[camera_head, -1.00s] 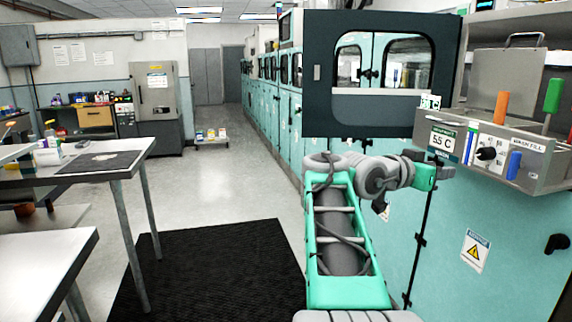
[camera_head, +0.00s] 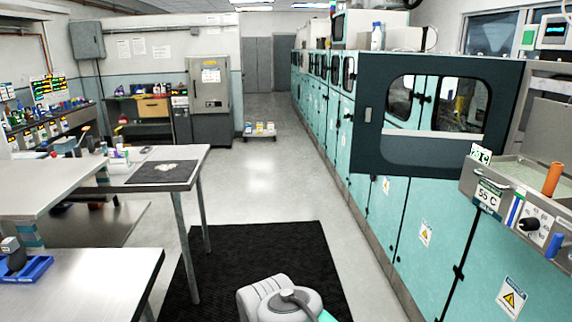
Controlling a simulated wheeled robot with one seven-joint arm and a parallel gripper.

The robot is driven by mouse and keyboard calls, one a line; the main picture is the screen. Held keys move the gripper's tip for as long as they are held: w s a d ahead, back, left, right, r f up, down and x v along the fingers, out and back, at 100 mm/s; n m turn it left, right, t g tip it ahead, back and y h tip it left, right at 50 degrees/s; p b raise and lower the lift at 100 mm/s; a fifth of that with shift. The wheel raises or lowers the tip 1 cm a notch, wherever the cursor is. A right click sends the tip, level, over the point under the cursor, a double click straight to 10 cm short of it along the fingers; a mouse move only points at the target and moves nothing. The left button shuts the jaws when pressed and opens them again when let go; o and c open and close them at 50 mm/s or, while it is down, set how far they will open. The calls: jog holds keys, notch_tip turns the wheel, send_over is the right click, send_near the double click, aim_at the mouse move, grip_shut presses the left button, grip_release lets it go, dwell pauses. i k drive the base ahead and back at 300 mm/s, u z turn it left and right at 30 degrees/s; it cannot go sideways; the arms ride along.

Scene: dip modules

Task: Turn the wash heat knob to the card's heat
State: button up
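The wash heat knob (camera_head: 528,224) is a black knob on a white dial plate, on the front of the grey control panel at the right edge. Its pointer direction is too small to read. A card with a green header (camera_head: 488,195) hangs left of it and reads 55 C. A smaller white and green card (camera_head: 480,153) stands above on the panel's rim; its text is not clear. My gripper is out of view; only a grey rounded part of my arm shows at the bottom middle, well away from the knob.
An orange handle (camera_head: 552,178) and a blue handle (camera_head: 553,245) stick out near the knob. A dark windowed door (camera_head: 368,155) stands open left of the panel. Metal tables (camera_head: 70,290) stand at left. A black floor mat (camera_head: 255,265) and clear aisle lie between.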

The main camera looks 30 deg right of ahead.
aim_at(528, 223)
jog(key=z, duration=1.75)
jog(key=k, duration=0.15)
jog(key=z, duration=0.55)
